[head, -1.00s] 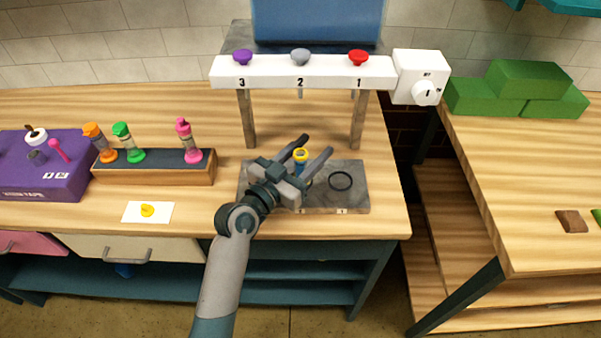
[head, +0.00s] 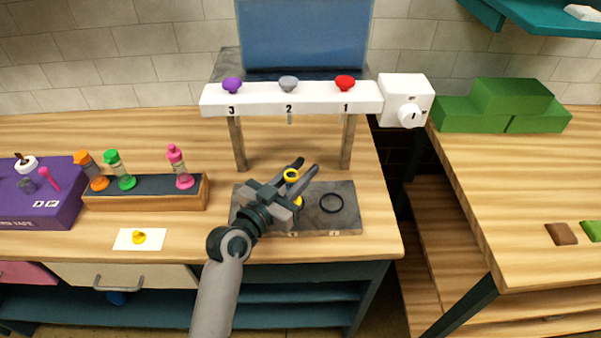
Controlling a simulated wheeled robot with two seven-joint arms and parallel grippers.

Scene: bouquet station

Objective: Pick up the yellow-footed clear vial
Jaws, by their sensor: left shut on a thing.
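The yellow-footed clear vial (head: 292,177) stands on the grey slab under the dispenser, with its yellow top ring showing between my gripper's fingers. A bit of yellow shows lower down at its foot; the rest of it is hidden by the gripper. My left gripper (head: 302,173) reaches in from the front and is shut on the vial, one finger on each side. I cannot tell whether the vial touches the slab. My right gripper is out of view.
The dispenser bar (head: 290,101) with purple, grey and red knobs stands over the grey slab (head: 345,215). A rack (head: 150,192) holds orange, green and pink vials at left. A purple box (head: 45,205) and a card (head: 138,240) lie nearby. Green blocks (head: 500,105) sit on the right table.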

